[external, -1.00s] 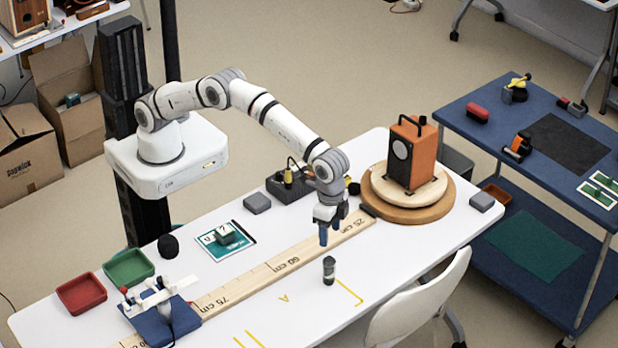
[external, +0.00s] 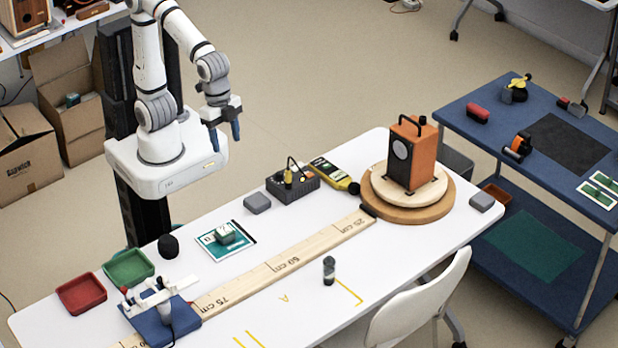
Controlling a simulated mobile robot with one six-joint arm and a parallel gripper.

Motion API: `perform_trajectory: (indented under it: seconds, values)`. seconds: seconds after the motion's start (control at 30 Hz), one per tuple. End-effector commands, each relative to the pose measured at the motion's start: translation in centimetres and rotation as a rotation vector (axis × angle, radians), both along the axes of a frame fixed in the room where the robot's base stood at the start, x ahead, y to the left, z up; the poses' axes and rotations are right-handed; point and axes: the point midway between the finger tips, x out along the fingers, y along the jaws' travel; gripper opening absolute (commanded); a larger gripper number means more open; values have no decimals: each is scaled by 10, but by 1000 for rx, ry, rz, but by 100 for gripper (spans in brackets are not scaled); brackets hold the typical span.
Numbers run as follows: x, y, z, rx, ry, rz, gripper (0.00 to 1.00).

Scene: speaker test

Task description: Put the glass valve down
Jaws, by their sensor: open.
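The glass valve (external: 328,271), a small dark cylinder with a greyish middle, stands upright on the white table, in front of the wooden ruler board and left of a yellow corner mark. Nothing touches it. My gripper (external: 226,137) is open and empty, with its blue fingers pointing down. It is raised back near my base, behind the table's rear edge and far from the valve.
An orange speaker (external: 407,152) stands on a round wooden turntable (external: 425,212) at the right. The long ruler board (external: 285,262) crosses the table. A grey box (external: 292,184) and a yellow meter (external: 332,175) lie at the back. A white chair (external: 422,300) stands at the front.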

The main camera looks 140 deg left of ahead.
Motion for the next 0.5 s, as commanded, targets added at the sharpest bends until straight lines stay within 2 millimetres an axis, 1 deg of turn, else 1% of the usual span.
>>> perform_trajectory:
  seconds: [0.03,0.1,0.2,0.3,0.33,0.4,0.5]
  values:
    - [-27,-4,-2,3,-13,-18,55]
    - [-56,-7,-10,5,-27,-39,55]
    - [-92,-10,-22,9,-42,-65,55]
    - [-117,-13,-33,11,-52,-83,55]
    - [-122,-13,-35,11,-55,-87,55]
    - [-130,-14,-40,13,-58,-94,55]
    - [-135,-14,-43,14,-59,-98,55]
